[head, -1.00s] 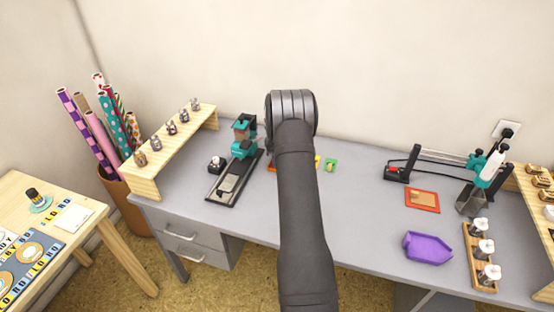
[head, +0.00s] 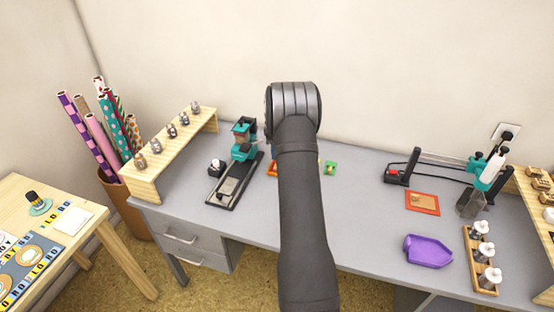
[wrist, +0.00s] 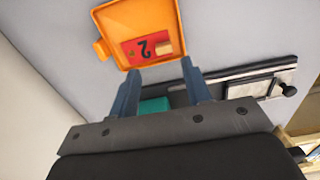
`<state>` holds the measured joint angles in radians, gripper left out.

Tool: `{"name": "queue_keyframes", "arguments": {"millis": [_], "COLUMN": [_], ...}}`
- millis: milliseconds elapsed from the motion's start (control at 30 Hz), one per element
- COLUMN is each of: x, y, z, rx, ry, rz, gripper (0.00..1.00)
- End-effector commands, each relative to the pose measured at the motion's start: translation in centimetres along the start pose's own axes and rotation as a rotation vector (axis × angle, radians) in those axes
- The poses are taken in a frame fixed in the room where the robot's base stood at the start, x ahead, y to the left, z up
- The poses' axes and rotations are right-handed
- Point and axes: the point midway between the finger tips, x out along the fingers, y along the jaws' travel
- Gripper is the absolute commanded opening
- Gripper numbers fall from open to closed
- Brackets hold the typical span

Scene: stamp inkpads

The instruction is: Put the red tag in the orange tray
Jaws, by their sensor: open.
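In the wrist view the orange tray (wrist: 112,20) lies on the grey desk, with a small tab on its left side. The red tag (wrist: 131,48), with a black 2 and a tan block on it, lies inside the tray near the edge closest to my gripper. My gripper (wrist: 160,72) is open and nothing shows between its fingers. Its fingertips are at the tray's near edge in the picture; their height above it is unclear.
A teal stamping machine (head: 243,145) on a black base stands left of my arm. A green pad (head: 331,167) lies just right of it. A purple tray (head: 428,251), an orange-red pad (head: 422,202) and a stamp rack (head: 483,258) are farther right.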

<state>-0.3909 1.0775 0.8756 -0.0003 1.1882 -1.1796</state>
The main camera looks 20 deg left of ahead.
Motion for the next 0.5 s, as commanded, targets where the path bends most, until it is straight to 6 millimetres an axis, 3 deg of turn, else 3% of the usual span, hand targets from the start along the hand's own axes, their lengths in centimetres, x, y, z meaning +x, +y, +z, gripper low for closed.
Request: {"name": "queue_keyframes", "arguments": {"millis": [200,500], "x": [-4.0,-5.5], "y": [0.1,0.0], "z": [0.0,0.0], "rx": [0.0,0.0], "ry": [0.001,0.0], "rz": [0.002,0.0], "gripper": [0.44,0.44]}}
